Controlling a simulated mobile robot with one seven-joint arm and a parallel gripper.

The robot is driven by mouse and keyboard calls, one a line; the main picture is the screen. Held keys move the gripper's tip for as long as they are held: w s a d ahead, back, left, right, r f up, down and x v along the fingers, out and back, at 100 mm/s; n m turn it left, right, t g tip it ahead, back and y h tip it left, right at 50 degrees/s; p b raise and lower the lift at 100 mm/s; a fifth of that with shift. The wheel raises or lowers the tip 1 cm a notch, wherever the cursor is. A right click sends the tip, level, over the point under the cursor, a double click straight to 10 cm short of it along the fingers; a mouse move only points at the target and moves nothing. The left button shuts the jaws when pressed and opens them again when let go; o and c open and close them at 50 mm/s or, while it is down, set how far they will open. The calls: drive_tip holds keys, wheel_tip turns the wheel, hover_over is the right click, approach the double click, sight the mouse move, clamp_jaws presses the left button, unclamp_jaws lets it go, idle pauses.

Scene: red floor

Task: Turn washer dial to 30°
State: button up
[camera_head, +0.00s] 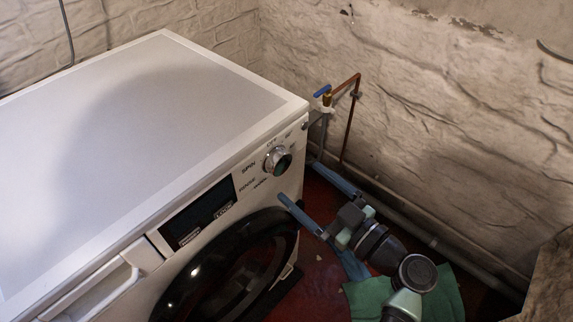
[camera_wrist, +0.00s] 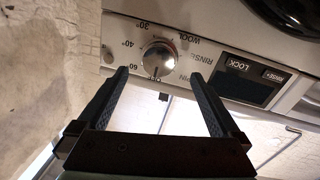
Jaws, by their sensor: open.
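The washer (camera_head: 140,130) is white and fills the left of the head view. Its round silver dial (camera_head: 277,161) sits at the right end of the front panel. In the wrist view the dial (camera_wrist: 158,58) appears with printed marks around it, among them 30°, 40°, 60, WOOL and RINSE. The 30° mark (camera_wrist: 145,25) is at the dial's upper left there. Which mark the dial points to is hard to tell. My gripper (camera_head: 312,184) is open and empty in front of the panel, apart from the dial. In the wrist view its two fingers (camera_wrist: 160,78) spread wide on either side below the dial.
A dark display (camera_head: 198,214) and a black round door (camera_head: 235,270) are on the washer front. A blue-handled tap and copper pipe (camera_head: 345,90) are on the wall behind. A green cloth (camera_head: 445,295) lies on the red floor near my arm.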

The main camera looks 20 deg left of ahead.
sight(282, 166)
drive_tip(key=x, duration=0.6)
drive_tip(key=shift+w+a, duration=0.1)
drive_tip(key=shift+c, duration=0.3)
drive_tip(key=c, duration=1.3)
